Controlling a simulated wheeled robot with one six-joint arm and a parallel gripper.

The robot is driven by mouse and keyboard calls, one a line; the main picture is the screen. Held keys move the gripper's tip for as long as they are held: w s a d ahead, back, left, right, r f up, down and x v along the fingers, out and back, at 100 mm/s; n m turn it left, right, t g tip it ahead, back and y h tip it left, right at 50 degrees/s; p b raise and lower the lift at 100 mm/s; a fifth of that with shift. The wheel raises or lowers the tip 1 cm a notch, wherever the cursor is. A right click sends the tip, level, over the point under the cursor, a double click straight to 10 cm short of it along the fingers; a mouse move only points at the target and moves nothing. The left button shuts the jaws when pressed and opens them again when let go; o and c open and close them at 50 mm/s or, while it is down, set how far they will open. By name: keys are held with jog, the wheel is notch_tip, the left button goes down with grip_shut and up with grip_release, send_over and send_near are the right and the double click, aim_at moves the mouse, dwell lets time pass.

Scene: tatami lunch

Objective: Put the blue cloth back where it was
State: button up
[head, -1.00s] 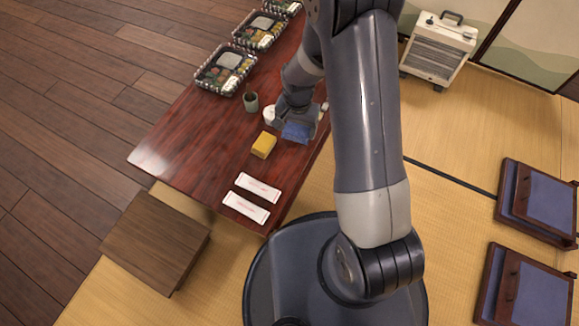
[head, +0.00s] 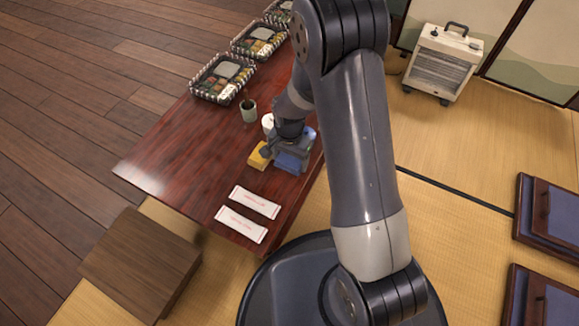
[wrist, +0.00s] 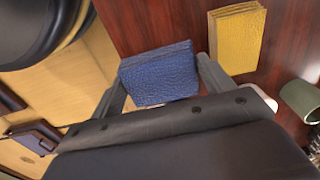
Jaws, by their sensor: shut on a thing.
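The blue cloth (wrist: 160,75) is a folded, textured block held between the two fingers of my gripper (wrist: 162,88) in the wrist view. In the head view the blue cloth (head: 291,162) shows at the end of my gripper (head: 288,152), over the right side of the dark red table (head: 180,150). A folded yellow cloth (head: 259,155) lies on the table just left of the gripper. It also shows in the wrist view (wrist: 236,38), apart from the blue cloth. I cannot tell whether the blue cloth touches the table.
A green cup (head: 249,110) and a white round thing (head: 268,122) stand behind the gripper. Several bento trays (head: 222,78) line the back. Two white packets (head: 254,202) lie at the front. A heater (head: 441,62) and wooden stool (head: 142,262) stand on the floor. The table's front left is clear.

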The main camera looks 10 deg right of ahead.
aim_at(290, 159)
jog(key=shift+f+b, duration=0.6)
jog(key=shift+f, duration=1.05)
jog(key=shift+f, duration=0.2)
jog(key=o, duration=1)
jog(key=shift+c, duration=0.2)
jog(key=shift+r, duration=0.15)
notch_tip(290, 159, up, 12)
jog(key=p, duration=0.5)
jog(key=shift+r, duration=0.1)
jog(key=shift+o, duration=0.2)
